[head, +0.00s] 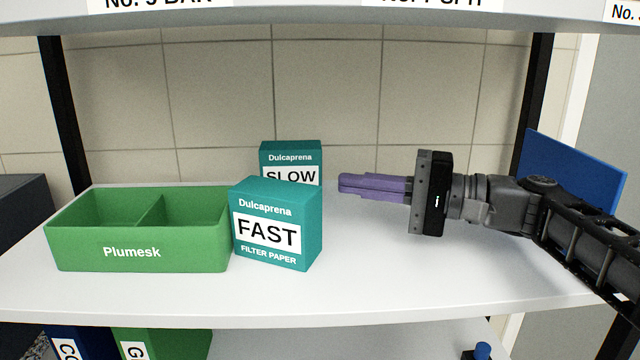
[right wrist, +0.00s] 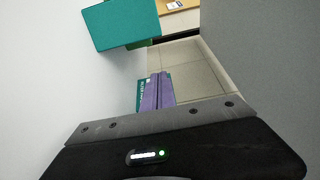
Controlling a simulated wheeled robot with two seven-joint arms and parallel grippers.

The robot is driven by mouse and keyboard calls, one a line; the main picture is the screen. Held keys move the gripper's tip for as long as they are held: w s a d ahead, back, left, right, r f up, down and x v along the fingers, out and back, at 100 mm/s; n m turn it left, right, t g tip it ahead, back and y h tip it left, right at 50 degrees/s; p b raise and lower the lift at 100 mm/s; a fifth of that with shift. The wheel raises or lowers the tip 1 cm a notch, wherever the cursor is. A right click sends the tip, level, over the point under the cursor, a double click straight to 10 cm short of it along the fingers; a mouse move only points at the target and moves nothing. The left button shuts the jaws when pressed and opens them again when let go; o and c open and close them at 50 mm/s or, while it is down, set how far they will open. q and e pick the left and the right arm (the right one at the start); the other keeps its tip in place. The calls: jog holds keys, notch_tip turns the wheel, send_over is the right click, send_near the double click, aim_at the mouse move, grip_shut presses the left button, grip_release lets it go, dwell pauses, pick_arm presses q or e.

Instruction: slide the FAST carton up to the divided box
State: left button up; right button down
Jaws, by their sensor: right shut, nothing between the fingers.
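The FAST carton (head: 279,214), a teal box with a white label, stands upright on the white shelf. The green divided box (head: 130,251), marked Plumesk, stands directly to its left. The carton's left edge meets the box's right end in the head view; I cannot tell whether they touch. My right gripper (head: 343,185) is shut and empty, its purple fingers pointing left, just right of the carton and apart from it. My left gripper is not in view.
The SLOW carton (head: 290,162) stands behind the FAST carton, partly hidden by it. A blue panel (head: 575,165) stands at the right behind my right arm. The shelf (head: 400,275) is clear in front and to the right of the FAST carton. Black posts flank the shelf.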

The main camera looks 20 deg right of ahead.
aim_at(294, 195)
jog(key=p+x, duration=0.2)
jog(key=x, duration=0.8)
jog(key=shift+s, duration=0.1)
jog(key=s, duration=0.3)
jog(key=shift+s+a+r+p, duration=0.1)
jog(key=shift+s+a+p, duration=0.15)
jog(key=shift+a+p, duration=0.1)
jog(key=shift+s, duration=0.2)
jog(key=shift+a, duration=0.15)
jog(key=shift+s+a+f+b, duration=0.1)
jog(key=shift+s+f+b, duration=0.05)
jog(key=shift+s+b, duration=0.35)
jog(key=shift+s+a+f+b, duration=0.15)
jog(key=shift+s+b, duration=0.2)
jog(key=shift+s, duration=0.25)
jog(key=shift+s+r, duration=0.15)
jog(key=shift+s, duration=0.1)
